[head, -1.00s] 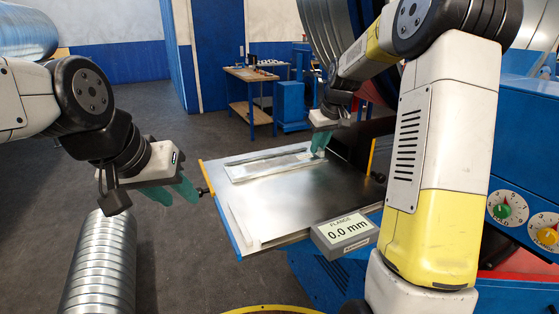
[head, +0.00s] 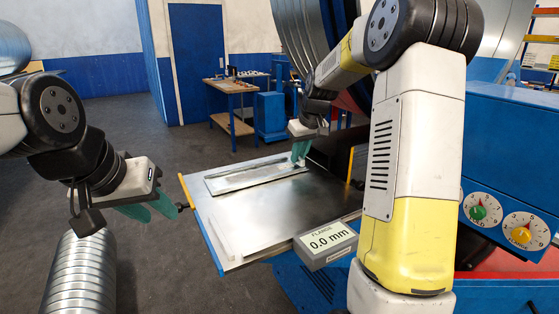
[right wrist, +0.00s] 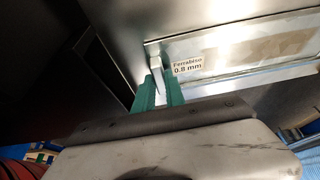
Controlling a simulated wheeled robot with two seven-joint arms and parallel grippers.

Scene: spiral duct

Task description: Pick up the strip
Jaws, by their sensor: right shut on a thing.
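The strip (head: 255,177) is a long, flat, shiny metal piece lying on the metal-topped table, towards its far side. In the right wrist view the strip (right wrist: 245,52) carries a label reading "Ferrabiso 0.8 mm". My right gripper (head: 298,158) is at the strip's right end. In the right wrist view its green fingers (right wrist: 160,90) are shut on the strip's end, with a narrow pale piece showing between them. I cannot tell whether the strip is lifted off the table. My left gripper (head: 155,208) is open and empty, off the table's left edge.
The table top (head: 262,213) is largely clear in front of the strip. A blue machine with dials (head: 505,225) is at the right. A ribbed duct (head: 80,280) stands below my left gripper.

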